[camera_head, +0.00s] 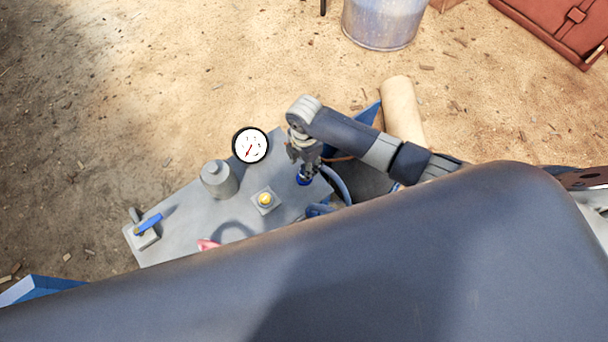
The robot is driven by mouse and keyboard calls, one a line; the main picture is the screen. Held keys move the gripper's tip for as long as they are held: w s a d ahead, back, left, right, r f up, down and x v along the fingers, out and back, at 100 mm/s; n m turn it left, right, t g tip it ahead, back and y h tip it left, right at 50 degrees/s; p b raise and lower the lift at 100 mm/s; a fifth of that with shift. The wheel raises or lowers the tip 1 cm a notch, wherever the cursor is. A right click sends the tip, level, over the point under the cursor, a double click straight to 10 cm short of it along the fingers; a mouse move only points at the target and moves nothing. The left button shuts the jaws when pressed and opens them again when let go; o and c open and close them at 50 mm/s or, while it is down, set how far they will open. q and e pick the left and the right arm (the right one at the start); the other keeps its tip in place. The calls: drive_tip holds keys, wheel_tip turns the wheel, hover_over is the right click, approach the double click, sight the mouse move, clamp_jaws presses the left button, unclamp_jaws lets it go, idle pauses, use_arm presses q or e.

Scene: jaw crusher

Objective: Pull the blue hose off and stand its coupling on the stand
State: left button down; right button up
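A blue coupling (304,179) is at the right part of a grey panel (190,215). A blue hose (341,184) curves at the panel's right edge, partly hidden by my arm. My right gripper (305,168) comes in from the right and points down directly at the blue coupling. Its fingers are small and overlap the coupling, so I cannot tell whether they grip it. I cannot make out which thing is the stand. My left gripper is not in view.
The panel carries a dial gauge (250,145), a grey cylinder (219,180), a yellow button (265,199), a blue-handled valve (148,226) and a partly hidden red piece (207,244). A large dark form covers the lower view. A bucket (383,22) stands behind on sandy ground.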

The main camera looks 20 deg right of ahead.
sight(304, 169)
wheel_tip(304, 169, down, 5)
drive_tip(key=b, duration=0.3)
drive_tip(key=shift+f, duration=0.15)
drive_tip(key=shift+f+b, duration=0.6)
drive_tip(key=shift+f, duration=0.1)
drive_tip(key=shift+p, duration=0.55)
idle(0.4)
clamp_jaws()
drive_tip(key=shift+r, duration=0.1)
